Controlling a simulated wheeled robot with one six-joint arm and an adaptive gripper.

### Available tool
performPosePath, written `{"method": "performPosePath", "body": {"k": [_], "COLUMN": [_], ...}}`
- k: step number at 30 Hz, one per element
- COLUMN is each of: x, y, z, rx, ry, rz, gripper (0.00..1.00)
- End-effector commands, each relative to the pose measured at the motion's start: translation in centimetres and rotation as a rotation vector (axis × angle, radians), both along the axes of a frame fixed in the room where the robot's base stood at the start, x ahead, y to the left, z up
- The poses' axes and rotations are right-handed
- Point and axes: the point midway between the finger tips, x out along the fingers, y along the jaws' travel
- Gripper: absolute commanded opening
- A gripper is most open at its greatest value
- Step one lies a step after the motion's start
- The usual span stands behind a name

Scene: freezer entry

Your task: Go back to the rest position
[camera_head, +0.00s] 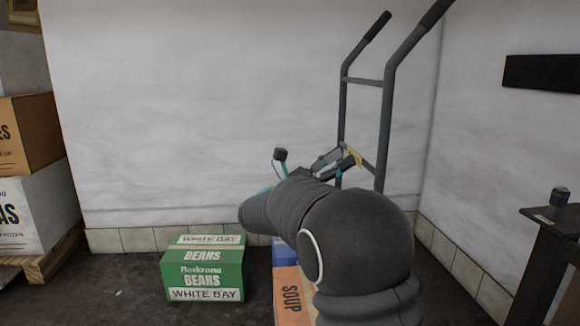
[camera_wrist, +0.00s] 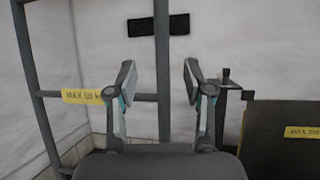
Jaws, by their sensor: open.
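My gripper (camera_wrist: 158,82) is open and empty in the wrist view, its two fingers well apart with only the pale wall and a dark post of the hand truck behind them. In the head view my dark arm reaches forward over the boxes and hides most of the gripper. The grey hand truck (camera_head: 386,120) stands against the back wall, just beyond my arm; its frame also shows in the wrist view (camera_wrist: 32,85) with a yellow "MAX 50" label. I cannot tell the exact gap between my gripper and the hand truck.
A green beans box (camera_head: 204,268) sits on the dark floor. An orange soup box (camera_head: 288,290) and a blue box (camera_head: 284,253) are partly hidden by my arm. Cartons (camera_head: 30,210) stand on a pallet (camera_head: 42,262) at left. A dark metal stand (camera_head: 545,250) is at right.

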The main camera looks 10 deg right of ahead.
Motion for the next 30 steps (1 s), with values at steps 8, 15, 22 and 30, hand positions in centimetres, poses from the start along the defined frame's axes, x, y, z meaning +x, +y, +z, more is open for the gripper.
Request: {"method": "performPosePath", "body": {"k": [8,15,22,30], "x": [1.2,-1.4,-8.9,-18.1], "y": [-1.2,-3.1,-2.5,2.1], "z": [-3.5,-13.8,-20.2,-22.9], "rx": [0.166,0.599,1.055,1.494], "ry": [-0.109,-0.231,-0.519,-0.979], "rz": [0.122,0.130,-0.011,-0.288], "gripper": [0.52,0.52,0.52,0.52]}}
